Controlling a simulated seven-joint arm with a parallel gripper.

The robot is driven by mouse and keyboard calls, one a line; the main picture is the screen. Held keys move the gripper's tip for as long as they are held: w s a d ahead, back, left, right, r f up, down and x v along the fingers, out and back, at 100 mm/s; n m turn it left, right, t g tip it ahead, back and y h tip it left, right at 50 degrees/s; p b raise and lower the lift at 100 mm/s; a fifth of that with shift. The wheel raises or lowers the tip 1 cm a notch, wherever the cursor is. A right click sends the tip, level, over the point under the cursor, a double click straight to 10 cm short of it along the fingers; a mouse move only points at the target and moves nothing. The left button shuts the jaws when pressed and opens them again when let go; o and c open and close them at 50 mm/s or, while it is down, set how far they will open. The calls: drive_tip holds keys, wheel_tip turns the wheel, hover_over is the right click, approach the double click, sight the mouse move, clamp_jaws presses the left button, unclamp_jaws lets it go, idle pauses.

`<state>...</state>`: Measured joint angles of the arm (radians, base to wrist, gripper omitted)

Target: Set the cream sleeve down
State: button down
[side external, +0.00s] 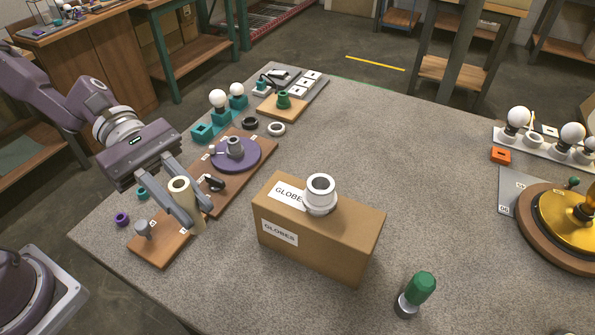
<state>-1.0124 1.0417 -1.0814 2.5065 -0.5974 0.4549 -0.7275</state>
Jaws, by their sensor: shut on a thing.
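The cream sleeve (181,188) is an upright hollow tube with its open top showing. My gripper (189,205) is shut on it, with one finger on each side. The fingers hide part of the sleeve's wall. The sleeve is over the near part of the long wooden board (150,247). I cannot tell whether its lower end touches the board or hangs just above it.
A grey knob (143,229) and a black part (214,182) flank the sleeve. Behind is a purple disc (257,152). A cardboard box (335,245) bearing a white ring-shaped part (320,203) stands right.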

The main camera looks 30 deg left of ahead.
wheel_tip(320, 180, up, 5)
drive_tip(key=w+d+f+n+t, duration=0.15)
drive_tip(key=w+n+t, duration=0.6)
drive_tip(key=w, duration=2.65)
drive_tip(key=shift+m+y, duration=0.4)
drive_tip(key=shift+m, duration=0.05)
drive_tip(key=f, duration=2)
drive_tip(key=shift+d, duration=0.3)
drive_tip(key=shift+f, duration=0.1)
drive_tip(key=c, duration=1.3)
unclamp_jaws()
drive_tip(key=shift+o, duration=0.2)
